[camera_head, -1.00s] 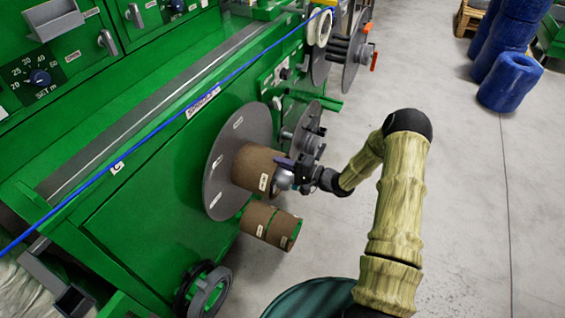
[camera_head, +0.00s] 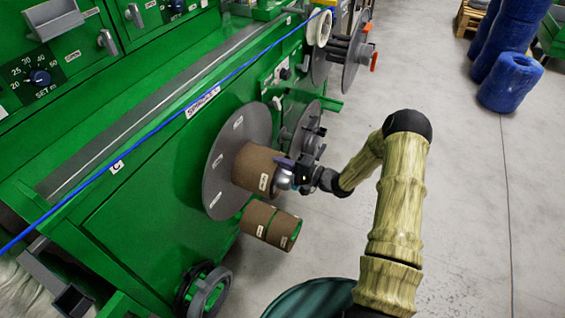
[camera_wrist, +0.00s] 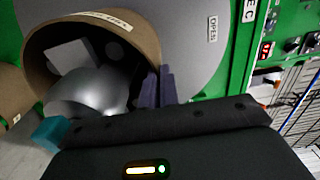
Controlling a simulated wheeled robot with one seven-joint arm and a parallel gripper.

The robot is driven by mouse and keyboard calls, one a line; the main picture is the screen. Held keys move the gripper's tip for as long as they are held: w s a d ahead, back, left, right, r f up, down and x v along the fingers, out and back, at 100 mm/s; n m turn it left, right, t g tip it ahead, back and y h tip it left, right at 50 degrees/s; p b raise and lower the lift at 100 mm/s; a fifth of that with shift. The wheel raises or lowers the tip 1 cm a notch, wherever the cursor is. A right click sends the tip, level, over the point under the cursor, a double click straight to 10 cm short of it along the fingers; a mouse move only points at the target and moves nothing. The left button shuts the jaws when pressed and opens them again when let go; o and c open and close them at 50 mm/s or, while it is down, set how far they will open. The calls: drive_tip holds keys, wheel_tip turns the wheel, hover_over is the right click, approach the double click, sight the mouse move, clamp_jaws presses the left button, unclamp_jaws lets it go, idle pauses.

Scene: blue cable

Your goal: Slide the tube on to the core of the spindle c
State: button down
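A brown cardboard tube (camera_head: 254,168) with white labels stands out from a large grey disc (camera_head: 222,150) on the green machine. It surrounds a silver rounded core end (camera_wrist: 88,95), which shows inside its mouth in the wrist view. Grey blocks also show inside. The tube's inner end appears at or close to the disc; contact is hard to judge. My gripper (camera_wrist: 159,86) is at the tube's open end. Its two purple fingers straddle the tube wall (camera_wrist: 143,28), one inside and one outside, and appear closed on it.
A second brown tube (camera_head: 262,222) with green parts sits just below. Another grey disc (camera_head: 301,125) is behind my gripper. A blue cable (camera_head: 165,132) runs along the machine's top edge. Floor to the right is clear, with blue rolls (camera_head: 510,82) farther back.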

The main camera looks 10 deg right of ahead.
drive_tip(key=shift+a+f, duration=0.3)
drive_tip(key=shift+f, duration=0.05)
idle(0.3)
drive_tip(key=c, duration=1.6)
unclamp_jaws()
drive_tip(key=shift+w+a+f, duration=0.1)
drive_tip(key=shift+d, duration=0.2)
drive_tip(key=o, duration=0.4)
drive_tip(key=shift+d+f, duration=0.2)
drive_tip(key=shift+f, duration=0.15)
drive_tip(key=shift+c, duration=1.3)
drive_tip(key=shift+v, duration=0.75)
